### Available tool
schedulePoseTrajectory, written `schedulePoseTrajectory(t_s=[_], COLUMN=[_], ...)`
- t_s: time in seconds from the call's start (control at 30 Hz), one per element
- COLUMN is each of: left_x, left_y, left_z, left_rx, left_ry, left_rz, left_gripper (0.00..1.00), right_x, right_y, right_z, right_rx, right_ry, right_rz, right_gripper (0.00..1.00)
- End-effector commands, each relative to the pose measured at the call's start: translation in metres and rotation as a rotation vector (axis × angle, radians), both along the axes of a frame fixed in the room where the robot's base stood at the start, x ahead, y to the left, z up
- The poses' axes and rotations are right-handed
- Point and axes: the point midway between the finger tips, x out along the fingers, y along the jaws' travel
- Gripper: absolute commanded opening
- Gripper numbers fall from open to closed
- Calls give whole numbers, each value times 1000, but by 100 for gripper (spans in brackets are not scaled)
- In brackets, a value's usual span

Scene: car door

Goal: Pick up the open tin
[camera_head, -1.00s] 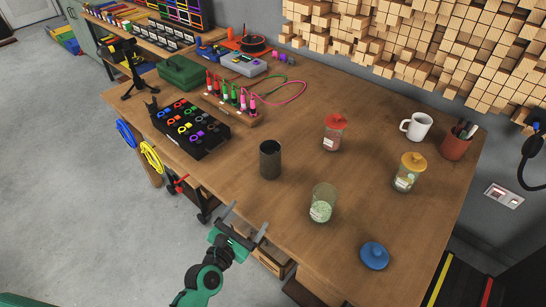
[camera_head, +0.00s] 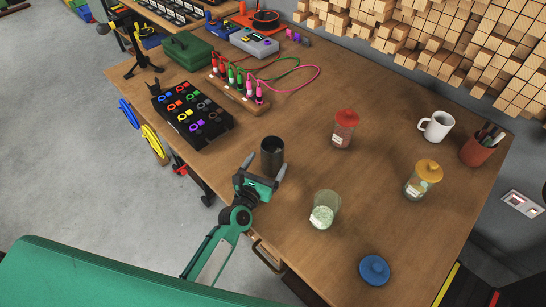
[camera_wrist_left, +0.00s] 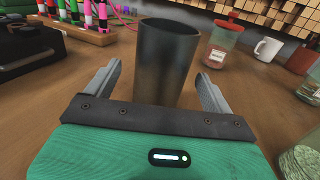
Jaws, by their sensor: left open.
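The open tin (camera_head: 272,152) is a dark grey cylinder standing upright on the wooden workbench (camera_head: 300,95), its top open. My left gripper (camera_head: 264,170) is open and empty at the tin's near side, low over the bench. In the left wrist view the tin (camera_wrist_left: 167,62) stands straight ahead, between the lines of the two spread fingers. The palm hides part of its base. I cannot tell whether the fingertips reach past its near wall. My right gripper is not in view.
An open glass jar (camera_head: 324,212) stands to the right of the gripper, with a blue lid (camera_head: 374,269) lying nearer the edge. A red-lidded jar (camera_head: 345,130), yellow-lidded jar (camera_head: 422,180) and white mug (camera_head: 436,126) stand farther right.

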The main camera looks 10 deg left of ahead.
Motion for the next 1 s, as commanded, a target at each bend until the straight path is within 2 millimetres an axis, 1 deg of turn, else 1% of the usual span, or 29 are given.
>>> schedulePoseTrajectory(t_s=[0.03, 0.1, 0.2, 0.3, 0.37, 0.43, 0.5, 0.63, 0.77, 0.93, 1.0], left_x=[5, 9, 13, 21, 29, 39, 47, 58, 61, 61, 61], left_y=[-1, -2, -3, -6, -8, -11, -13, -16, -16, -16, -16], left_z=[1, 0, 0, 0, 0, -1, -2, -3, -4, -4, -4], left_rx=[1, 0, 0, 1, 2, 1, 2, 0, 1, 0, 0], left_ry=[0, 0, 0, 0, -1, 0, -1, 0, 0, 0, 0], left_rz=[0, 0, 0, 0, 0, 0, 0, 0, 0, 0, 0], left_gripper=[86, 86, 86, 86, 86, 86, 86, 86, 86, 86, 72], right_x=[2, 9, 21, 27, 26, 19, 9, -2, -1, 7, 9], right_y=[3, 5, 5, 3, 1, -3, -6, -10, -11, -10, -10], right_z=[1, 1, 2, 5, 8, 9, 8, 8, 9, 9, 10], right_rx=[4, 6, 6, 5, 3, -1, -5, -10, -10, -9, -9], right_ry=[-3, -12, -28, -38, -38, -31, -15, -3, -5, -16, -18], right_rz=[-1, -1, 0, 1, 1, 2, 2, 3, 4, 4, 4], right_gripper=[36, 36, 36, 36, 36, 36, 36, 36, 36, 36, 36])
